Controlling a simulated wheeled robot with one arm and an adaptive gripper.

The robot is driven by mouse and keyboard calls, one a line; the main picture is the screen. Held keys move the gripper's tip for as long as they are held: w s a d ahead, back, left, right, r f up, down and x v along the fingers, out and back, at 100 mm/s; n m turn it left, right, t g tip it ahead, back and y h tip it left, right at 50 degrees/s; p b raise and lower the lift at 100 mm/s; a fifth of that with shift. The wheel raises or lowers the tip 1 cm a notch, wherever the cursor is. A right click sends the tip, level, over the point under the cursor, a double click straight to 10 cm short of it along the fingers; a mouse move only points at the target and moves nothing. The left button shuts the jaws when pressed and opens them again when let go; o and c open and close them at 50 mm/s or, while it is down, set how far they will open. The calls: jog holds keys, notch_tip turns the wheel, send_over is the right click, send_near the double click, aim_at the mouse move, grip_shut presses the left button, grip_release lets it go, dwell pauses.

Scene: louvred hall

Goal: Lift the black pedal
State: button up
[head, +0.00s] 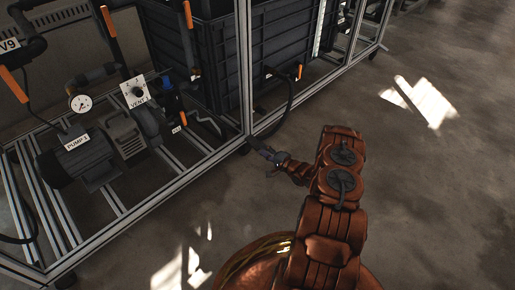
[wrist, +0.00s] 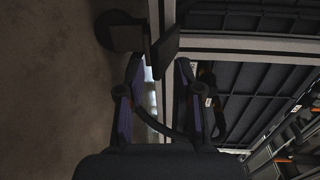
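In the wrist view a flat black piece that looks like the pedal (wrist: 165,46) juts from a dark round caster (wrist: 118,32) at the foot of the metal frame. In the head view my gripper (head: 268,157) is low beside the frame's near corner post. The pedal cannot be made out clearly there.
The aluminium frame (head: 140,203) holds a pump (head: 75,155) and a large black crate (head: 225,62). A black hose (head: 288,108) hangs by the corner post, close to my gripper. The concrete floor (head: 440,180) to the right is clear.

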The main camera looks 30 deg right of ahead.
aim_at(254, 142)
jog(key=shift+b+x, duration=0.35)
jog(key=shift+x, duration=1.75)
jog(key=shift+f, duration=0.1)
jog(key=c, duration=0.6)
grip_shut()
jog(key=shift+s+f, duration=0.1)
